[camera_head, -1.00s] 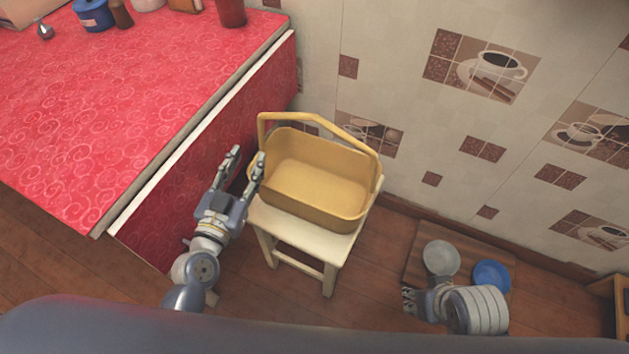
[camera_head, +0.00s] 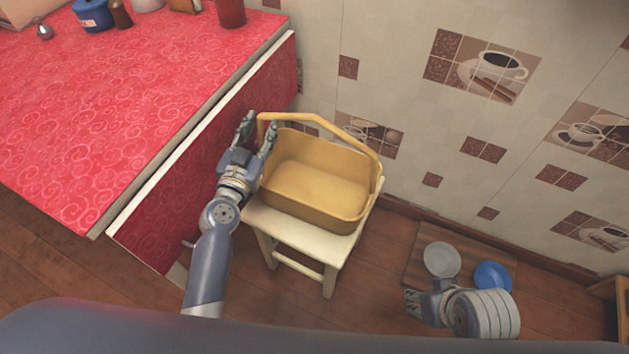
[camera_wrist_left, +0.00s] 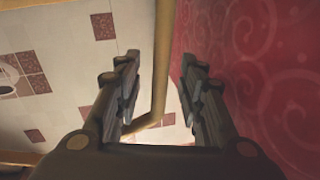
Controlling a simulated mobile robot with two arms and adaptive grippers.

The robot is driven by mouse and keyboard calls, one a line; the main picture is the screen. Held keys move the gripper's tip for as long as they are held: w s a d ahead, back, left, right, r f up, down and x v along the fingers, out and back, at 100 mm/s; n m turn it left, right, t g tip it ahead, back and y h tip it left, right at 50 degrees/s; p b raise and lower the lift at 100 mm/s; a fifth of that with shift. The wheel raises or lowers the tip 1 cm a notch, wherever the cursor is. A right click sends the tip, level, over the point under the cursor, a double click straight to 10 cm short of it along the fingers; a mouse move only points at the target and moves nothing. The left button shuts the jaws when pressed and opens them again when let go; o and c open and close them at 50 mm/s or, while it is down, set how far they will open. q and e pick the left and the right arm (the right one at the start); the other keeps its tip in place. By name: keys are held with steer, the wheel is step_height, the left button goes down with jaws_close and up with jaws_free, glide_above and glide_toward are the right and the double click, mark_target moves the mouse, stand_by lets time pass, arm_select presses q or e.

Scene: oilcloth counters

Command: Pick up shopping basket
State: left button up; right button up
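The yellow shopping basket (camera_head: 315,185) stands upright and empty on a small cream stool (camera_head: 300,233) between the counter and the wall. Its handle (camera_head: 330,130) is raised over the far side. My left gripper (camera_head: 257,125) is open at the left end of the handle. In the left wrist view the handle's upright bar (camera_wrist_left: 163,70) shows between the two open fingers (camera_wrist_left: 158,82); I see no finger closed on it. My right gripper (camera_head: 412,303) is low at the right, away from the basket; its fingers are too small to tell open from shut.
The red-topped counter (camera_head: 120,100) is close on the left of my left gripper. The tiled wall (camera_head: 410,120) stands behind the basket. A white bowl (camera_head: 441,259) and a blue bowl (camera_head: 493,277) are on a floor mat near my right gripper.

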arm_select(q)
steer(key=shift+w, duration=0.1)
jaws_close()
steer(key=shift+r, duration=0.15)
arm_select(e)
steer(key=shift+r, duration=0.1)
arm_select(q)
steer(key=shift+r, duration=0.15)
arm_select(e)
steer(key=shift+w, duration=0.1)
